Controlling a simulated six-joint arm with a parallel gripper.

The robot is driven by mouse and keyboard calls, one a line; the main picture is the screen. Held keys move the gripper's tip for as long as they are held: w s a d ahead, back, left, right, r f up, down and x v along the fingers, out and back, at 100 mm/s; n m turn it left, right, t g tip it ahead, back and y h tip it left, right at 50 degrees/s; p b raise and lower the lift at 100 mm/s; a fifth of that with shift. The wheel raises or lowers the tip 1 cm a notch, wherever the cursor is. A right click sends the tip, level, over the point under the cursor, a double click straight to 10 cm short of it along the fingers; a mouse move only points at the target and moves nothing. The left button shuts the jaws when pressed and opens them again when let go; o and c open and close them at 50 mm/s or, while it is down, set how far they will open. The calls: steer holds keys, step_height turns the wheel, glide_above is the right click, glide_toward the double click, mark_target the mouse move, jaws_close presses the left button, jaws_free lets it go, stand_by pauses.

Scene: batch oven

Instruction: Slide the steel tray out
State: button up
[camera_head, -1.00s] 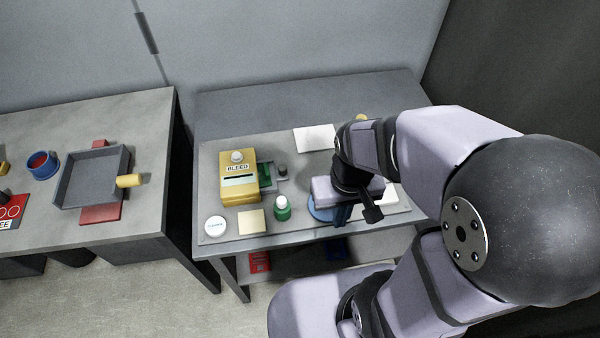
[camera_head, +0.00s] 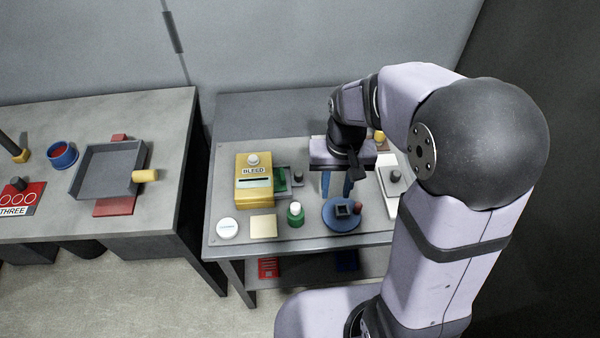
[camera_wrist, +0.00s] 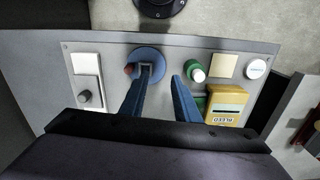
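The box also shows in the wrist view (camera_wrist: 228,107); there my finger partly hides the tray. A larger grey tray (camera_head: 90,185) with a yellow handle (camera_head: 145,175) lies on the left table. My gripper (camera_head: 337,196) is open and empty, its blue fingers pointing down, right of the knob and behind the blue disc. The fingers stand apart in the wrist view (camera_wrist: 160,78).
A blue round disc (camera_head: 335,224) with a dark square block stands in front of my gripper. A white plate with a knob (camera_head: 394,176) is at right.

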steer(key=m+b, duration=0.2)
glide_above(299, 173)
step_height(299, 173, down, 6)
steer(key=shift+a+r, duration=0.1)
steer(key=shift+r, duration=0.1)
steer(key=shift+f+p, duration=1.2)
steer(key=shift+f, duration=2.45)
jaws_close()
